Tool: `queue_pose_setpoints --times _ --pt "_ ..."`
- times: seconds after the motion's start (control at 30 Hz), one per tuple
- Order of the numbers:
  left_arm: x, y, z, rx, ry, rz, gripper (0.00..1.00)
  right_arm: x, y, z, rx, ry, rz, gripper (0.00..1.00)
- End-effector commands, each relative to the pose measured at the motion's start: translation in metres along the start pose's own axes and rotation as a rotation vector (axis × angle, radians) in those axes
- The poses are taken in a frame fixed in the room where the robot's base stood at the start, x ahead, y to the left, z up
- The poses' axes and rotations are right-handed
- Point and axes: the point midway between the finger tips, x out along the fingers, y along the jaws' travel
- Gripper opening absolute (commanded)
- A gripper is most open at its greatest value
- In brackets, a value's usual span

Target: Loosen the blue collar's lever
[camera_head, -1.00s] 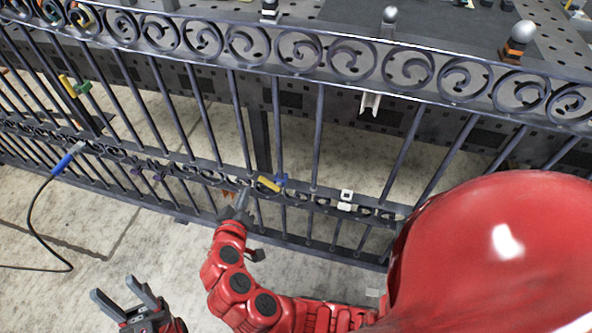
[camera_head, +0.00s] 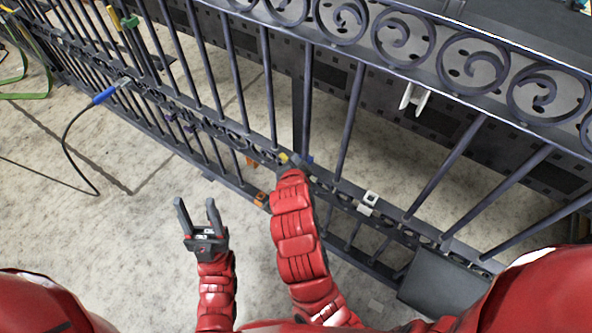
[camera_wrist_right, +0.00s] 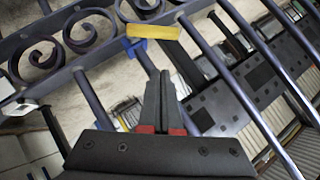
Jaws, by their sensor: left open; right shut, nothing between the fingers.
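The blue collar (camera_wrist_right: 137,47) sits on the gate's bar in the right wrist view, with its yellow lever (camera_wrist_right: 148,27) lying across it. In the head view the blue collar (camera_head: 305,159) and a bit of the yellow lever (camera_head: 284,158) show just above my right arm, which hides the rest. My right gripper (camera_wrist_right: 165,78) is shut and empty, its tips just below the collar in the wrist view; I cannot tell whether they touch anything. My left gripper (camera_head: 196,203) is open and empty, in front of the gate and left of my right arm.
The iron gate (camera_head: 268,85) with scrolls and bars spans the view. A white clamp (camera_head: 369,199) sits on its lower rail. Further left are a blue-handled tool (camera_head: 104,95) with a black cable and another yellow-and-green fitting (camera_head: 130,24). Pale floor lies open at left.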

Motion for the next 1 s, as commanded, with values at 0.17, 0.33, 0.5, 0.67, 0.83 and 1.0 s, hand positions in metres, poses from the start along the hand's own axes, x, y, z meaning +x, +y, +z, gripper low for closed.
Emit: queue_pose_setpoints --times 0.17,0.33,0.5,0.67,0.83,1.0 --pt "-0.004 0.000 0.001 0.000 0.000 0.000 0.52 0.030 0.000 0.011 -0.003 -0.002 0.001 0.00" --pt "-0.005 0.000 0.001 0.000 0.000 0.000 0.52 0.043 -0.001 0.024 -0.002 -0.001 -0.002 0.00" --pt "-0.006 0.000 0.001 0.000 0.000 0.000 0.52 0.048 0.000 0.029 -0.003 -0.001 0.000 0.00" --pt "-0.006 0.000 0.001 0.000 0.000 0.000 0.52 0.048 0.000 0.029 -0.003 -0.001 0.000 0.00" --pt "-0.006 0.000 0.001 0.000 0.000 0.000 0.52 0.048 -0.001 0.029 -0.004 -0.001 0.000 0.00" --pt "-0.006 0.000 0.001 0.000 0.000 0.000 0.52 0.049 -0.003 0.030 -0.024 -0.001 0.019 0.00"
